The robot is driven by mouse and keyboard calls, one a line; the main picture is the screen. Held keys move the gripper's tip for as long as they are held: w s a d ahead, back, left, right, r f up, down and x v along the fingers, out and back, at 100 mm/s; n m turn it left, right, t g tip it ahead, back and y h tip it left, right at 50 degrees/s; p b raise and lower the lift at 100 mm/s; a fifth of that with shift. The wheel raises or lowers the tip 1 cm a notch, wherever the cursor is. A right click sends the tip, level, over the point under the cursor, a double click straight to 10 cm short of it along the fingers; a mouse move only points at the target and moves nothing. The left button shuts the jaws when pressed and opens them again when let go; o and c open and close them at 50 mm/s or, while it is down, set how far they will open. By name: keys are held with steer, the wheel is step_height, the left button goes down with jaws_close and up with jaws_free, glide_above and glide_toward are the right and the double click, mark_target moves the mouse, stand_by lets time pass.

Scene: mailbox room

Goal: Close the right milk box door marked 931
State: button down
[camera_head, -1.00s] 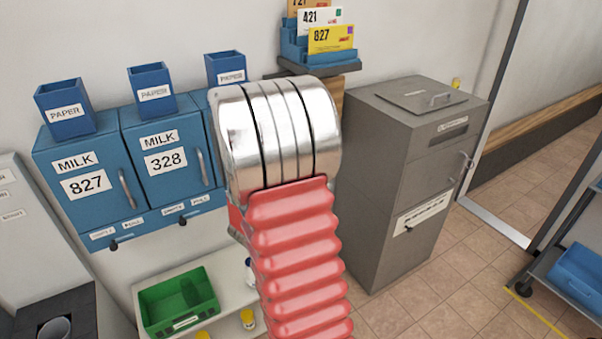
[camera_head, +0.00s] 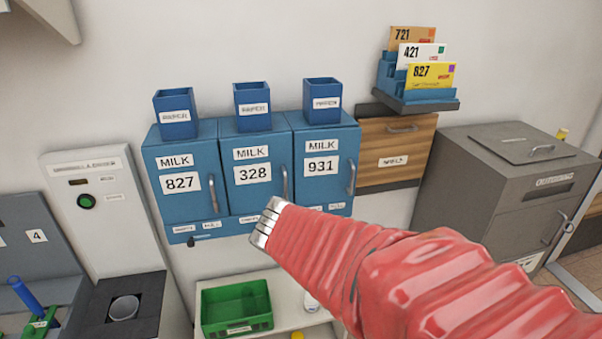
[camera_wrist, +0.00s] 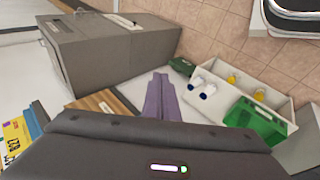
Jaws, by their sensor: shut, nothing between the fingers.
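The blue milk box door marked 931 (camera_head: 323,172) is the rightmost of three in the head view. It looks flush with its neighbours, with its upright handle (camera_head: 351,177) on the right side. The doors marked 328 (camera_head: 253,172) and 827 (camera_head: 180,183) look shut too. My red-sleeved arm reaches up from the lower right, its silver end below the boxes, overlapping their lower edge in the picture. My gripper fingers are not clear in the head view. In the wrist view my gripper (camera_wrist: 160,80) is shut and empty, and no milk box door shows.
Blue paper bins (camera_head: 322,94) stand on the boxes. A wooden drawer (camera_head: 396,150) and letter rack (camera_head: 415,75) are right of them. A grey cabinet (camera_head: 500,195) stands further right. Below, a green crate (camera_head: 237,308) sits on a white shelf (camera_head: 285,290).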

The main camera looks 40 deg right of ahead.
steer(key=a+r+n+t+y, duration=0.1)
steer(key=a+y, duration=0.3)
steer(key=a, duration=0.7)
steer(key=a+r+n+t+y, duration=0.1)
steer(key=a+t+y, duration=0.3)
steer(key=a, duration=0.7)
steer(key=shift+w+a+r, duration=0.15)
steer(key=shift+w+r, duration=0.15)
steer(key=shift+r, duration=0.45)
